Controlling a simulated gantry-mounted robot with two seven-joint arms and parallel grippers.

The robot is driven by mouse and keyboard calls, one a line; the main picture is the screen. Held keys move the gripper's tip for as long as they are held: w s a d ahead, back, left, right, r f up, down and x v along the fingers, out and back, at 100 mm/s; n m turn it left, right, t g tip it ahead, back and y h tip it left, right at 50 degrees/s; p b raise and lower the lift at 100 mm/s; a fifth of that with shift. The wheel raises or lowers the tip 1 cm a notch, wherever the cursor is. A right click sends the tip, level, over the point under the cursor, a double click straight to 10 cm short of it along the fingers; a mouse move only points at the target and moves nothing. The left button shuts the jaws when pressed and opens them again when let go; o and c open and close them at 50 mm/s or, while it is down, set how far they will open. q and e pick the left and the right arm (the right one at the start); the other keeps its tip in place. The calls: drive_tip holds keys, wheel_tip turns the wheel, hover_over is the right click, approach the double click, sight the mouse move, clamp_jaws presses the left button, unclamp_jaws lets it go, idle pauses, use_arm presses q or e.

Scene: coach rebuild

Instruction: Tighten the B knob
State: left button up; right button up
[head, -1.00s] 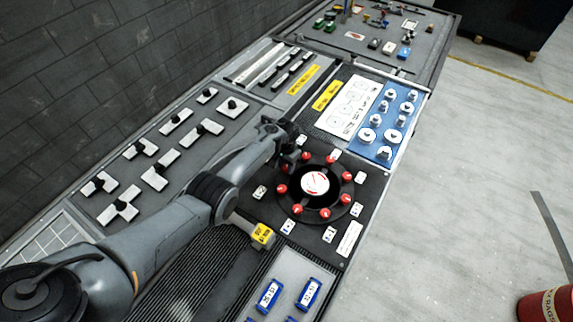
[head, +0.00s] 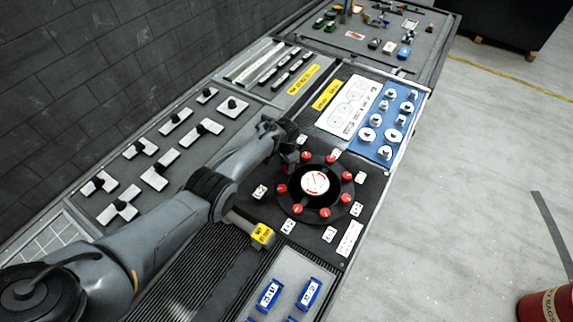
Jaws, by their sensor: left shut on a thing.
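A round black dial plate (head: 289,203) carries a ring of red knobs around a white disc (head: 315,182) with red marks. Clear knobs include one at the upper right (head: 332,160), one at the right (head: 346,199) and one at the lower left (head: 281,188). Small white label cards stand around the ring; their letters are too small to read, so I cannot tell which knob is B. My left gripper (head: 290,160) is at the ring's upper-left edge, shut on a red knob that its fingers mostly hide. My right gripper is not in view.
A blue panel with white knobs (head: 378,153) lies behind the dial to the right. A yellow-headed mallet (head: 262,234) lies in front of the dial, close to my left forearm. Blue labelled blocks (head: 270,294) sit nearer. Open floor is to the right.

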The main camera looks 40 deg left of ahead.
use_arm(q)
drive_tip(key=o, duration=1)
drive_tip(key=shift+o, duration=0.2)
drive_tip(key=shift+r, duration=0.1)
wheel_tip(320, 180, up, 11)
drive_tip(key=p, duration=0.4)
drive_tip(key=shift+f, duration=0.2)
